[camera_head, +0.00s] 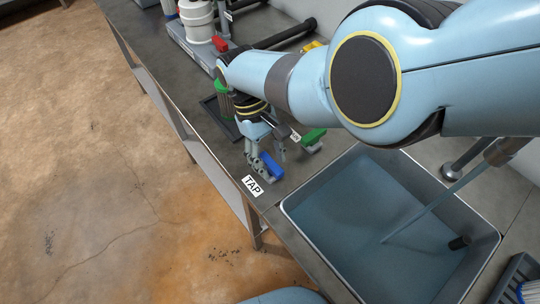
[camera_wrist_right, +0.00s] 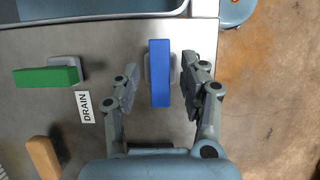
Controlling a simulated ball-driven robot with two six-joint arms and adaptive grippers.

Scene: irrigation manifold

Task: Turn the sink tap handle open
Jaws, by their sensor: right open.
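The blue tap handle (camera_head: 271,166) sits on the grey bench beside the TAP label (camera_head: 252,186), just left of the sink. In the wrist view the same blue handle (camera_wrist_right: 160,72) is a straight bar lying between the two fingers of my right gripper (camera_wrist_right: 159,84). The fingers are apart, with a visible gap on each side of the bar; the right finger is nearer to it. In the head view my right gripper (camera_head: 264,157) reaches down over the handle and partly hides its mount. My left gripper is in neither view.
A green handle (camera_head: 314,137) stands close by with a DRAIN label (camera_wrist_right: 85,106). The sink (camera_head: 290,204) holds bluish water, and a thin pale line slants from the spout into it. An orange-brown block (camera_wrist_right: 44,157) is nearby. The bench's front edge lies close to the tap.

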